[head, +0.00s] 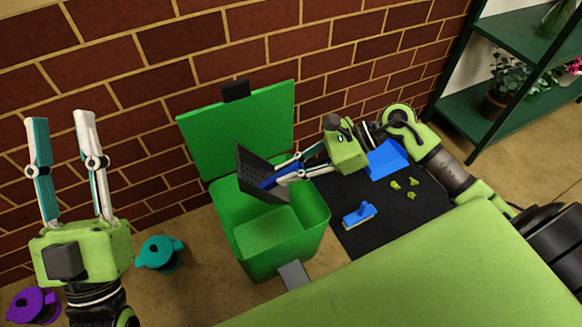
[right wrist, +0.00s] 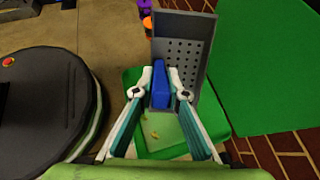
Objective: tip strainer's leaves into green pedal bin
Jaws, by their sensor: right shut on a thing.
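The strainer (head: 250,172) is a dark grey perforated pan with a blue handle. It is tilted steeply over the open green pedal bin (head: 262,262). My right gripper (head: 283,174) is shut on the strainer's blue handle, which also shows between the fingers in the right wrist view (right wrist: 160,88). No leaves show on the strainer's visible face (right wrist: 183,55). A few small yellowish bits (right wrist: 154,135) show below the handle, against the bin's green inside. The bin's lid (head: 240,130) stands up against the wall. My left gripper (head: 62,118) is open, empty and raised at the left.
A black mat (head: 345,190) right of the bin holds a blue dustpan (head: 386,160), a blue brush (head: 360,214) and several yellow-green scraps (head: 413,183). A teal pot (head: 161,254) and a purple pot (head: 34,305) stand left. A green surface (head: 420,280) fills the front. Plant shelves (head: 505,90) stand right.

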